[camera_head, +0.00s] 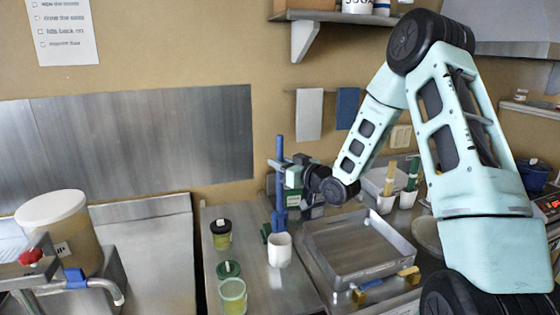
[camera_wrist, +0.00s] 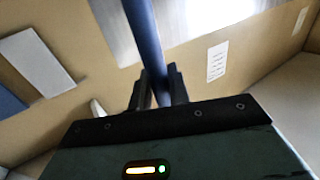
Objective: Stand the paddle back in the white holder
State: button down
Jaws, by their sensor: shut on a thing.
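The blue paddle (camera_head: 280,148) is upright in my gripper (camera_head: 282,172), which is shut on its handle. In the wrist view, the blue handle (camera_wrist: 146,35) runs up from between the two dark fingers of my gripper (camera_wrist: 158,88). The white holder (camera_head: 280,251) is a cup standing on the metal counter, below the paddle. The paddle's broad lower end shows right at the holder's rim. I cannot tell whether its tip is inside the rim, above it or behind it.
A shallow metal tray (camera_head: 374,272) stands close right of the holder. A dark-lidded jar (camera_head: 221,236) and a green-lidded jar (camera_head: 230,270) stand to its left, with a green cup (camera_head: 233,296) in front. A white bin (camera_head: 379,187) with upright tools is behind the tray.

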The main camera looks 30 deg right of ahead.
aim_at(282, 189)
jog(key=shift+f+b, duration=3.7)
jog(key=shift+f, duration=0.4)
jog(key=c, duration=1.2)
grip_release()
jog(key=shift+c, duration=0.2)
jog(key=s+d+p, duration=0.3)
jog(key=s+p, duration=0.6)
jog(key=s, duration=0.8)
jog(key=shift+d, duration=0.2)
